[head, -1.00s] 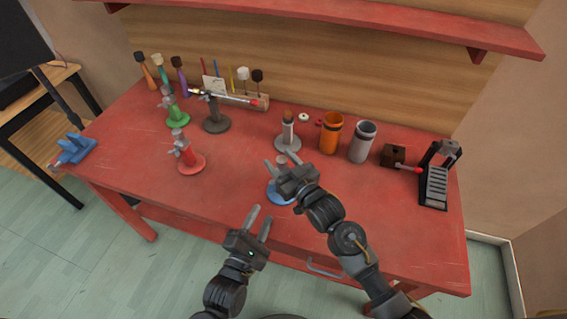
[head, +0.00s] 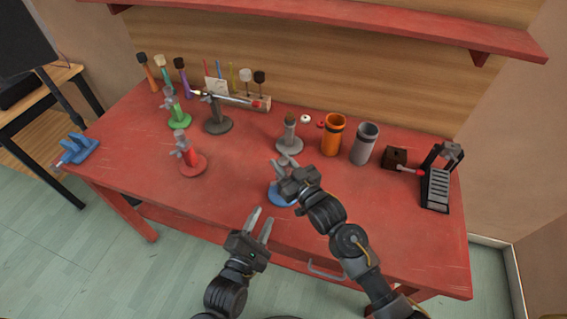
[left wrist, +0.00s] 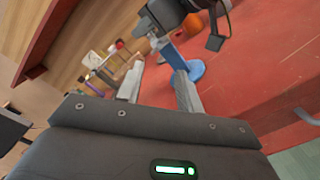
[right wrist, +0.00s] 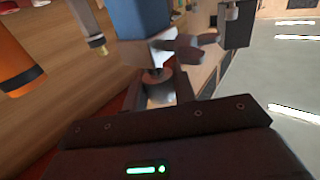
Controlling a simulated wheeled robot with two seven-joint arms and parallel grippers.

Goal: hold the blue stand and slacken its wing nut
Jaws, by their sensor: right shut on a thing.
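The blue stand shows its round base (head: 280,196) near the table's front edge. Its blue post also shows in the left wrist view (left wrist: 178,58) and, close up, in the right wrist view (right wrist: 140,18). My right gripper (head: 281,168) is at the stand's head, shut on a grey cylindrical part there, and hides much of it. A grey lobed piece (right wrist: 192,44), which looks like the wing nut, sticks out beside the clamp. My left gripper (head: 262,222) is open and empty, apart from the stand, with the post beyond its fingers in the left wrist view.
A red stand (head: 192,164) is at left, with green (head: 180,120) and dark grey (head: 217,124) stands behind. A grey stand (head: 289,146), an orange can (head: 332,136) and a grey can (head: 363,145) stand behind the blue one. The table's front left is clear.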

